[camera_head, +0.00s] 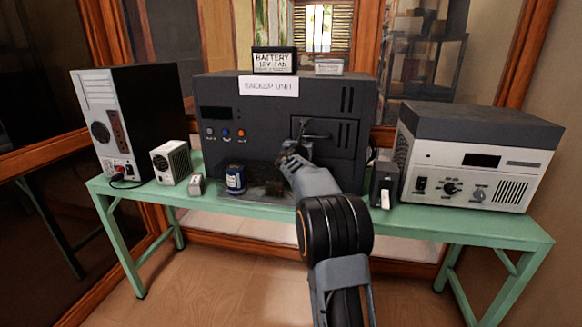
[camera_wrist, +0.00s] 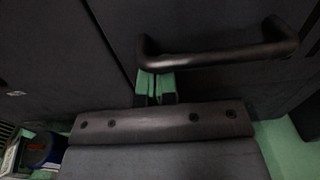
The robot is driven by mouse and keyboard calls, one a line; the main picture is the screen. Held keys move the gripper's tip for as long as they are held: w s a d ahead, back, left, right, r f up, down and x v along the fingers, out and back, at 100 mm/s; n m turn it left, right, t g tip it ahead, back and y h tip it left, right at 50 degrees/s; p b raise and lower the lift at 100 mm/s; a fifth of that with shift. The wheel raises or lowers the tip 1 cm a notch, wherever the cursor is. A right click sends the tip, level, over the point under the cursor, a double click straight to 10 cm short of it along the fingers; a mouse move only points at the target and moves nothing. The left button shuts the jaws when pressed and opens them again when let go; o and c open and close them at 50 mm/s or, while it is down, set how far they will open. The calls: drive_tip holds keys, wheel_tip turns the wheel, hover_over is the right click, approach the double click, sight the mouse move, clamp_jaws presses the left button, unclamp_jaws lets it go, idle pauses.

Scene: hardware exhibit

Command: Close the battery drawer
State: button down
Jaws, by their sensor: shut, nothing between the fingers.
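The black backup unit (camera_head: 225,145) stands on the green table with a "BACKUP UNIT" label on its upper front. Its drawer front (camera_head: 345,132) is at the right of the face and carries a dark bar handle (camera_head: 315,135). The handle also crosses the top of the wrist view (camera_wrist: 220,55). My gripper (camera_head: 287,148) is in front of the unit, by the drawer's lower left. In the wrist view my gripper's fingers (camera_wrist: 155,86) are together and empty, just below the handle's left end. I cannot tell how far the drawer stands out.
A blue can (camera_head: 235,179) and dark items stand on the table (camera_head: 420,222) left of my gripper. A small dark box (camera_head: 384,184) and a large grey-white device (camera_head: 470,165) stand to the right. A battery box (camera_head: 274,61) sits on top of the unit.

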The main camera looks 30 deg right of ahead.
drive_tip(key=shift+s+b, duration=0.45)
drive_tip(key=shift+b, duration=0.05)
drive_tip(key=b+v, duration=0.1)
drive_tip(key=v, duration=1.2)
drive_tip(key=shift+a+b, duration=0.3)
drive_tip(key=shift+b, duration=0.05)
